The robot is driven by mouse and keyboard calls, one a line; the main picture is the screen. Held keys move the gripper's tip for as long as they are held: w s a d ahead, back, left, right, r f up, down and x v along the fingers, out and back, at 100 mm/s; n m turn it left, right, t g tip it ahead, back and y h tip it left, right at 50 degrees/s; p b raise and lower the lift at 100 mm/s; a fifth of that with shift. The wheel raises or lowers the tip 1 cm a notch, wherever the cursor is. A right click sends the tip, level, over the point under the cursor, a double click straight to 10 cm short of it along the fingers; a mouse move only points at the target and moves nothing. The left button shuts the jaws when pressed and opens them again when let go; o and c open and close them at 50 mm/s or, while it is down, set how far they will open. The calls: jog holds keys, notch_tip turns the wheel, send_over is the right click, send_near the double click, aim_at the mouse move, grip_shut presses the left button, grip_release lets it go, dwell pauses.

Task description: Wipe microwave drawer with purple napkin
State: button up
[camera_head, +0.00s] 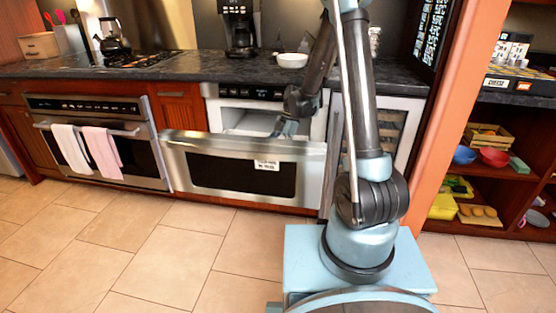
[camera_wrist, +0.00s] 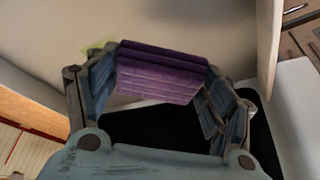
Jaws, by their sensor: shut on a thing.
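The purple napkin (camera_wrist: 160,72) is a folded, layered block between my gripper's fingers in the wrist view. My gripper (camera_wrist: 158,85) is shut on it, with a finger on each side. The microwave drawer (camera_head: 245,168) is pulled open in the head view, with a steel front, a dark window and a white label. Its pale interior (camera_head: 250,121) shows behind the front. My gripper also shows in the head view (camera_head: 279,127), low at the open drawer near its right side. The napkin cannot be made out there. In the wrist view, pale surfaces lie beyond the napkin; contact with them is unclear.
The dark counter (camera_head: 185,68) above holds a white bowl (camera_head: 292,60) and a coffee maker (camera_head: 239,30). An oven (camera_head: 100,140) with two hanging towels stands at left. An orange post (camera_head: 445,120) and shelves with bowls stand at right. The tiled floor in front is clear.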

jog(key=shift+r, duration=1.3)
